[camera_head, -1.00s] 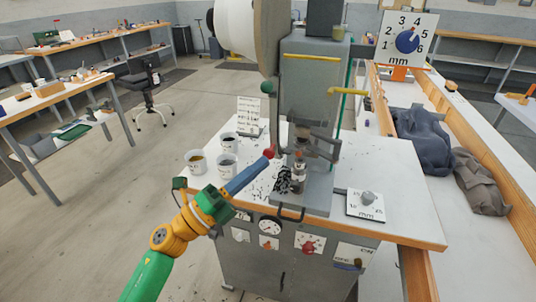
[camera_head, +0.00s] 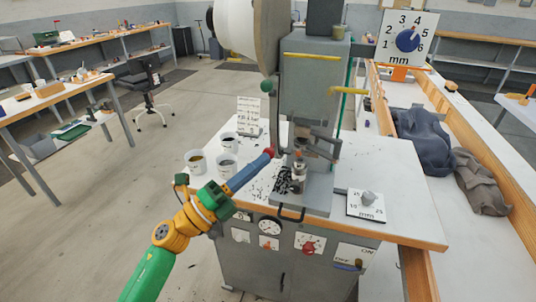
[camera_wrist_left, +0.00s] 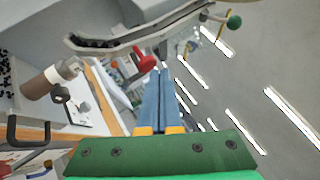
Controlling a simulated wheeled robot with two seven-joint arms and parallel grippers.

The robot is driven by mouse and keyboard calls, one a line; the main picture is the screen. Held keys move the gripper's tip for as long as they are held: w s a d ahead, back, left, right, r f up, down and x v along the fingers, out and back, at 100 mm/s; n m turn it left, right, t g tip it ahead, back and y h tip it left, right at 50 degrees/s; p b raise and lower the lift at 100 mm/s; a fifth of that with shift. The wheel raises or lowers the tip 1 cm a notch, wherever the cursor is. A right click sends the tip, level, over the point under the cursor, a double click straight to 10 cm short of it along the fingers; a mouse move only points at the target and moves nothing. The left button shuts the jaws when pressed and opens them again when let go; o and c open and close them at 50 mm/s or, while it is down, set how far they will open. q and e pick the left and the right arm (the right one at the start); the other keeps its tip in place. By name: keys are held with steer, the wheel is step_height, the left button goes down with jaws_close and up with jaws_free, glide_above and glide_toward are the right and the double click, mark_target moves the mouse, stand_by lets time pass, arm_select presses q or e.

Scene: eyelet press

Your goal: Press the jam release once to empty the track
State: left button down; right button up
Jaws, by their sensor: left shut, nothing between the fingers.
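The eyelet press (camera_head: 312,95) is a grey machine on a white-topped bench. A red knob (camera_head: 269,152) sits at its left side, low on the front; it looks like the jam release. In the left wrist view the red knob (camera_wrist_left: 145,63) stands just below a curved metal track (camera_wrist_left: 125,40) with dark pieces along part of it. My left gripper (camera_head: 262,157) is shut and empty, its blue fingers pointing at the knob. In the left wrist view the fingertips (camera_wrist_left: 160,74) are beside the knob, touching or very close; I cannot tell which.
White cups (camera_head: 196,162) stand left of the press, with a printed card (camera_head: 249,114) behind. Dark bits lie scattered near the press base. A dial plate (camera_head: 366,204) lies at right. A green ball knob (camera_head: 267,87) sits above the red one. Floor left of the bench is open.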

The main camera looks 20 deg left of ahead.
arm_select(q)
steer(key=shift+w+b, duration=0.4)
steer(key=shift+w, duration=0.35)
stand_by(0.8)
steer(key=shift+s+p, duration=0.4)
steer(key=shift+s, duration=0.75)
steer(key=s+p, duration=0.1)
steer(key=s, duration=0.4)
steer(key=shift+a, duration=0.1)
steer(key=shift+f, duration=0.1)
